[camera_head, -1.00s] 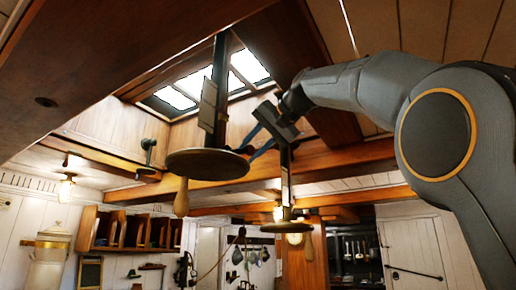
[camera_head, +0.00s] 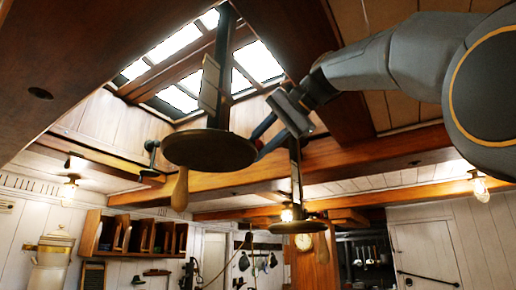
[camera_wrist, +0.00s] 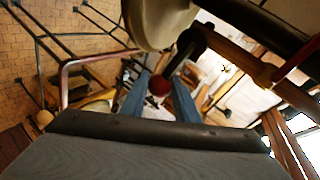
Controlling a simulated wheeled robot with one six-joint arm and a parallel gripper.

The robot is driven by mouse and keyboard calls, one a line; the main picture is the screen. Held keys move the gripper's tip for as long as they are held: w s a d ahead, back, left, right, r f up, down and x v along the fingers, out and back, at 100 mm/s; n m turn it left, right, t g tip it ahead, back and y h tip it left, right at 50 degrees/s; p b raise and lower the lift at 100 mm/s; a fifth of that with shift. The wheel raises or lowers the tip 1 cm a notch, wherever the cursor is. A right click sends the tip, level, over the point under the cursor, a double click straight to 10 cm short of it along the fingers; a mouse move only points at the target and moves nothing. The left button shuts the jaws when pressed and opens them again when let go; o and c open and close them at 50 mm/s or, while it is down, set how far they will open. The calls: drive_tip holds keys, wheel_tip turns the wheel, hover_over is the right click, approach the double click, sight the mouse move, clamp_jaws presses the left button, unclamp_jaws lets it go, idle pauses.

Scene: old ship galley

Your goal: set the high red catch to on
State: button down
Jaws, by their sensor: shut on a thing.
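My gripper (camera_head: 262,138) is raised under the skylight in the head view, its blue fingers reaching to the right rim of a hanging round disc. In the wrist view my gripper (camera_wrist: 158,80) has its two blue fingers on either side of a dark red ball-shaped knob (camera_wrist: 158,87), which looks like the red catch's handle. The fingers are shut on it. A dark curved bar (camera_wrist: 190,42) is close beyond the fingertips. In the head view the knob is hidden behind the disc and fingers, and I cannot tell the catch's setting.
The round disc (camera_head: 208,152) hangs on a dark post left of my gripper, with a wooden handle (camera_head: 180,190) below. A second hanging disc (camera_head: 297,228) is lower right. The skylight (camera_head: 180,95) and wooden beams (camera_head: 330,165) are close around the arm. A lamp (camera_head: 480,188) hangs right.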

drive_tip(key=c, duration=1.4)
unclamp_jaws()
drive_tip(key=b+v, duration=0.1)
drive_tip(key=v, duration=0.6)
drive_tip(key=shift+s+d+r, duration=0.15)
drive_tip(key=shift+s+d, duration=0.1)
drive_tip(key=shift+s, duration=0.1)
